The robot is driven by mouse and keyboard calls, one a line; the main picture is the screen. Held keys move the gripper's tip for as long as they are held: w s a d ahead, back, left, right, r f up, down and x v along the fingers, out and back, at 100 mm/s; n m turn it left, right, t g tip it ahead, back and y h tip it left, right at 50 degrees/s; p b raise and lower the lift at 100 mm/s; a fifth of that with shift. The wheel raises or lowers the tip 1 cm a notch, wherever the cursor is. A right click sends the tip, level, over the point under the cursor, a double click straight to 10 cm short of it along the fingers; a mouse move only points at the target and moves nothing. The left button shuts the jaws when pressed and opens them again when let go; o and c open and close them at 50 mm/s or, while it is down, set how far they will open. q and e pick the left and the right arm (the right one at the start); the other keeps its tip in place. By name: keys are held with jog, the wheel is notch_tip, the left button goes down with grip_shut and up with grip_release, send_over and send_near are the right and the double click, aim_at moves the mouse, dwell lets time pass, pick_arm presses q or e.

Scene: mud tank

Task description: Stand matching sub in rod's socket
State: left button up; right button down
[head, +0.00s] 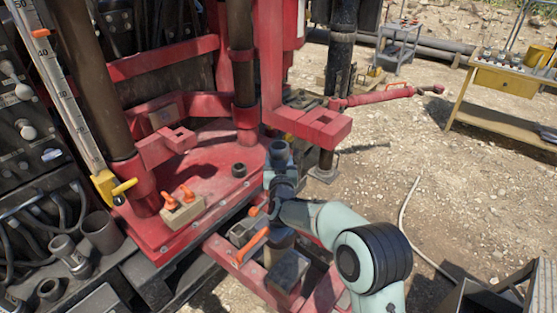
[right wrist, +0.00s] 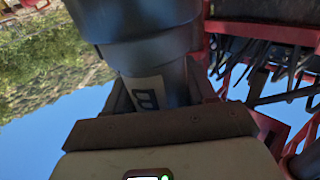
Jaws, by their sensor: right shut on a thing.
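My right gripper (head: 283,186) is shut on a dark blue-grey sub (head: 279,156), which stands up out of the jaws roughly upright, in front of the red deck. In the right wrist view the held sub (right wrist: 145,45) has a wide dark collar and a narrower part with a pale label bearing a dark "B". My left gripper is not in view.
A block with orange-handled pieces (head: 182,210) sits on the deck's front edge. Several grey cylinders, including a wide one (head: 101,232), stand at lower left. A red bracket (head: 325,124) juts out behind the held sub. Gravel on the right is mostly open, before a yellow table (head: 505,80).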

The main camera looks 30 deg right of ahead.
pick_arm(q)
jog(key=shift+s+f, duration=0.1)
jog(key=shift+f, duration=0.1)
pick_arm(e)
jog(key=shift+c, duration=1.4)
grip_release()
jog(key=shift+f, duration=0.3)
jog(key=shift+s+a, duration=0.25)
jog(key=shift+s, duration=0.2)
pick_arm(q)
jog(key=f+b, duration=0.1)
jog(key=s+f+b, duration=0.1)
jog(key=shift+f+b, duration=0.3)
jog(key=shift+b, duration=0.05)
pick_arm(e)
jog(key=v, duration=1.2)
jog(key=shift+s+r, duration=0.25)
jog(key=shift+a, duration=0.15)
